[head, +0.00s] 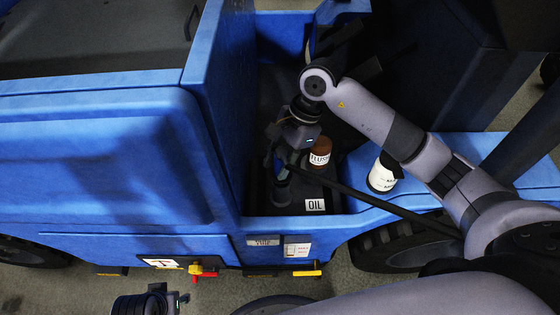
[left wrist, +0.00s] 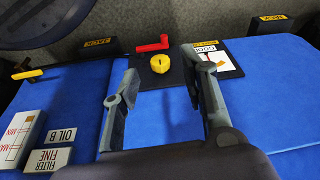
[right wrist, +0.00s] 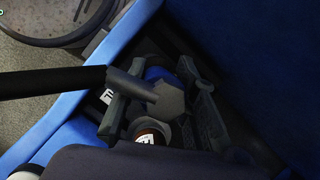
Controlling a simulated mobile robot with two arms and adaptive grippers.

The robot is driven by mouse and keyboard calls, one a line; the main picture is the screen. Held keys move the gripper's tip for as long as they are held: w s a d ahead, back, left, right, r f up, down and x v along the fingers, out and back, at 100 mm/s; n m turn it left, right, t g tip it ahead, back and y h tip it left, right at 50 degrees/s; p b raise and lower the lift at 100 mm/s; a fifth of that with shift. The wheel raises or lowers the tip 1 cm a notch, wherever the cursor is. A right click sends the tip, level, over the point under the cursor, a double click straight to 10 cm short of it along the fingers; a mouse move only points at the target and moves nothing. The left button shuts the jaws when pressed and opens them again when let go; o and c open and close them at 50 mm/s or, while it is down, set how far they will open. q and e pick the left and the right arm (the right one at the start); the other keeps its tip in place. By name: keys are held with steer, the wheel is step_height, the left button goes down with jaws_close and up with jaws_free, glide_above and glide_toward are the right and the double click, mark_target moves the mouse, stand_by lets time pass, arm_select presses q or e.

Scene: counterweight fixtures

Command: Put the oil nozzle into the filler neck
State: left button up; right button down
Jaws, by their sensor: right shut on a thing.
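My right gripper (head: 283,165) reaches down into the dark bay of a blue vehicle. In the right wrist view, the right gripper (right wrist: 160,105) is shut on the grey oil nozzle (right wrist: 165,97), with its hexagonal body between the fingers. A black hose (right wrist: 50,83) leads off from the nozzle. A dark cylinder (head: 282,192), which looks like the filler neck, stands just below the gripper beside the OIL label (head: 315,205). I cannot tell whether the nozzle tip is inside it. My left gripper (left wrist: 165,85) is open and empty over the blue side panel.
A brown-capped container marked FLUSH (head: 320,152) stands close beside the right gripper. A white canister (head: 383,175) stands on the blue ledge to the right. A yellow knob (left wrist: 160,63) and red handle (left wrist: 154,44) lie beyond the left fingers. Blue walls close in the bay.

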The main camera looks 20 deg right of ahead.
steer(key=shift+f, duration=0.15)
steer(key=shift+f+b, duration=0.2)
steer(key=shift+b, duration=0.15)
arm_select(q)
steer(key=shift+w+v, duration=0.2)
steer(key=shift+v, duration=0.7)
steer(key=shift+w+v, duration=0.15)
steer(key=shift+v, duration=0.7)
steer(key=shift+w+v, duration=0.2)
steer(key=shift+v, duration=0.7)
arm_select(e)
steer(key=shift+f, duration=0.25)
arm_select(q)
steer(key=shift+s+b, duration=0.1)
steer(key=shift+b, duration=0.25)
steer(key=shift+s, duration=0.1)
arm_select(e)
steer(key=shift+f, duration=0.15)
